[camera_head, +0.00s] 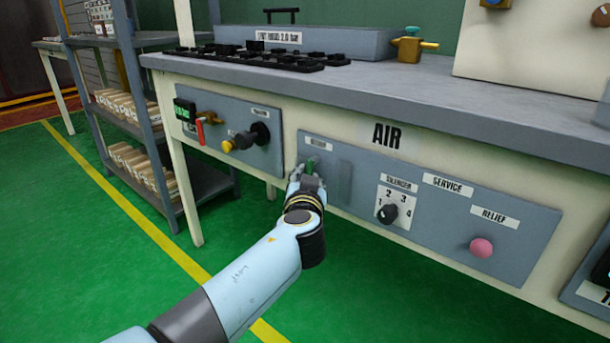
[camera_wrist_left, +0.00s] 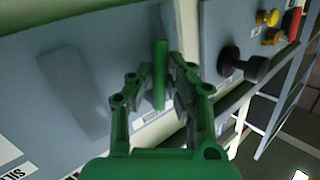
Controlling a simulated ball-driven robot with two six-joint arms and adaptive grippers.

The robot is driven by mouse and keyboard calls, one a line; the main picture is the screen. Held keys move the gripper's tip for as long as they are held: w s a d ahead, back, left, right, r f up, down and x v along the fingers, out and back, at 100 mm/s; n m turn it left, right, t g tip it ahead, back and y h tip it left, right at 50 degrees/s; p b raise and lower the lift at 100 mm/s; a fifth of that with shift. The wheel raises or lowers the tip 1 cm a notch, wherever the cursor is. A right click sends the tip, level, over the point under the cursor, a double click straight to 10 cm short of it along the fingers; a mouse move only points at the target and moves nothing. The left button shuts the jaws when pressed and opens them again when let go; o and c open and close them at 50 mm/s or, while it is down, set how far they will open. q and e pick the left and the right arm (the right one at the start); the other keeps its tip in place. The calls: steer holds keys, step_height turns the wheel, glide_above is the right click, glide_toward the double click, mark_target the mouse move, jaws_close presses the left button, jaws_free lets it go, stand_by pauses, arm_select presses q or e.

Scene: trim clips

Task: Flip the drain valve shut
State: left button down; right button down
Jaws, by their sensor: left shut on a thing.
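A green lever (camera_head: 311,166) is at the left end of the AIR panel (camera_head: 440,222), under a small label too small to read. My left gripper (camera_head: 308,174) is at this lever. In the left wrist view the lever (camera_wrist_left: 160,66) stands between the two fingers of the gripper (camera_wrist_left: 157,88), which is shut on it. The lever's base is partly hidden by the fingers. My right gripper is out of view.
Right of the lever are a raised grey plate (camera_head: 339,182), a black silencer knob (camera_head: 388,214) and a pink relief button (camera_head: 481,248). The left panel holds a red lever (camera_head: 201,132) and a black knob (camera_head: 246,139). A shelf (camera_head: 212,183) stands left; floor in front is clear.

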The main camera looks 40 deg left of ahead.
arm_select(q)
steer(key=shift+d+r+n+g+h+p, duration=0.1)
steer(key=shift+d+n+g+h+p, duration=0.2)
steer(key=shift+n+p, duration=0.2)
steer(key=shift+d+n+g+h+p, duration=0.2)
steer(key=shift+n+h+p, duration=0.2)
steer(key=shift+n, duration=0.2)
steer(key=c, duration=1.6)
jaws_free()
steer(key=shift+o, duration=0.2)
steer(key=v, duration=0.7)
steer(key=shift+s, duration=0.25)
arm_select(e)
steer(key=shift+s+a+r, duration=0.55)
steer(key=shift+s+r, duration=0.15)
arm_select(q)
steer(key=shift+r, duration=0.1)
